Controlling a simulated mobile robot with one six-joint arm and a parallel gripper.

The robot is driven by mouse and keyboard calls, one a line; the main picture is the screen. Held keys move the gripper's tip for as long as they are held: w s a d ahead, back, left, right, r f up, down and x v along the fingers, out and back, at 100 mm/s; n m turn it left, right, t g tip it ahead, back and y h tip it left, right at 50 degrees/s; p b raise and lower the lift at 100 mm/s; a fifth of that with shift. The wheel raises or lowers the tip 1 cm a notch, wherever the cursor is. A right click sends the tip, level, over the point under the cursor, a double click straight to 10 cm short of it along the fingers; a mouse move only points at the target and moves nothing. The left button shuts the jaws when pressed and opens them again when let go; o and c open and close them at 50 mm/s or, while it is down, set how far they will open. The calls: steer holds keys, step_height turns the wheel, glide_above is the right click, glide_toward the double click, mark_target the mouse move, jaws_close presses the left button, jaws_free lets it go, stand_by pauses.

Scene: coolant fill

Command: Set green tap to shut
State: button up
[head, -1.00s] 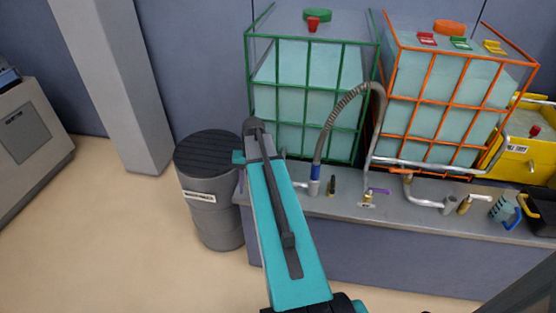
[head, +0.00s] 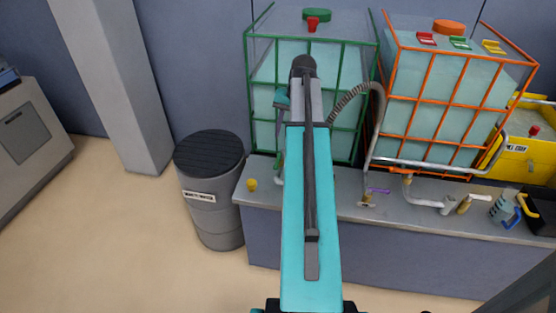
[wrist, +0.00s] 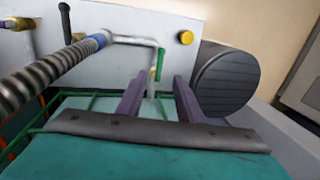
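The green tap's green handle (wrist: 160,65) shows in the wrist view, on a grey pipe that comes down by the green-framed tank (wrist: 95,103). My gripper (wrist: 158,85) is open and empty, its two purple-grey fingers apart. In the wrist picture the handle lies in line with the gap between the fingertips; I cannot tell the distance or any contact. My fingertips are hidden there.
A ribbed hose (wrist: 45,72) with a blue collar runs close by. A yellow knob (wrist: 186,37) is on the bench (head: 415,213), and a dark lidded drum (head: 211,190) stands beside it. The orange-framed tank (head: 435,95) is right. Floor at left is clear.

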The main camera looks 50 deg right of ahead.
mark_target(278, 163)
steer(key=shift+f, duration=0.1)
steer(key=shift+w+a+f+p, duration=0.25)
steer(key=shift+w+f, duration=0.15)
steer(key=shift+f, duration=1.85)
steer(key=shift+w+a+f+p, duration=0.1)
steer(key=shift+w+a+f, duration=0.2)
steer(key=shift+f, duration=1.9)
steer(key=shift+w+a+f+p, duration=0.2)
steer(key=shift+w+f, duration=0.25)
steer(key=shift+f, duration=1.8)
jaws_close()
steer(key=shift+a, duration=0.1)
steer(key=shift+s, duration=0.1)
